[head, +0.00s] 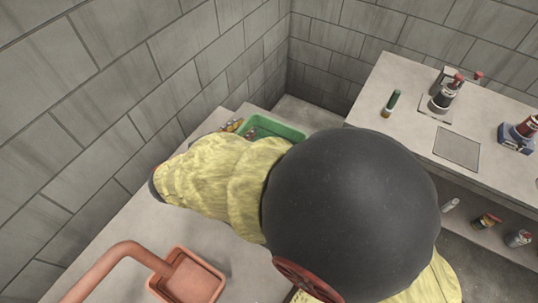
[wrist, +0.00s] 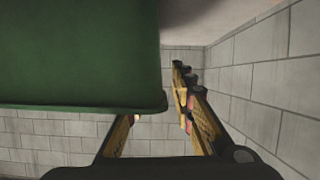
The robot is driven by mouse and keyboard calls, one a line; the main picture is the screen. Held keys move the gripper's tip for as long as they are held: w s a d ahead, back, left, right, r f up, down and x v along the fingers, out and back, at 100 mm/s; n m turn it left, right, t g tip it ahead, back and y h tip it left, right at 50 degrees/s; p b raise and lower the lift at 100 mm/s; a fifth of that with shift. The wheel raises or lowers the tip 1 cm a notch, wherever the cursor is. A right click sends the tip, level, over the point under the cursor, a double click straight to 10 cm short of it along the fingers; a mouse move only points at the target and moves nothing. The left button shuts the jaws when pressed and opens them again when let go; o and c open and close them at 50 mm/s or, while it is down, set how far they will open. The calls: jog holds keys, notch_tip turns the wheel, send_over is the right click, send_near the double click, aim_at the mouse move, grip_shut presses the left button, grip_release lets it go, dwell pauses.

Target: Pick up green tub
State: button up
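The green tub (head: 284,129) stands at the far end of the left counter in the head view, with small items in it. My yellow-sleeved arm covers its near part. In the wrist view the green tub (wrist: 75,55) fills the upper left, very close to the camera. My gripper (wrist: 165,95) shows below and right of it, with its fingers spread apart. The right finger stands clear of the tub's edge; the left finger's upper part is hidden behind the tub. I cannot tell whether either finger touches it. My gripper is hidden in the head view.
A right-hand counter (head: 405,75) holds a green tube (head: 391,103), a bottle on a stand (head: 445,95) and a blue-based item (head: 517,135). Block walls close in the left and back.

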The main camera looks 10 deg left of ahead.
jog(key=shift+r, duration=0.1)
jog(key=c, duration=0.3)
grip_shut()
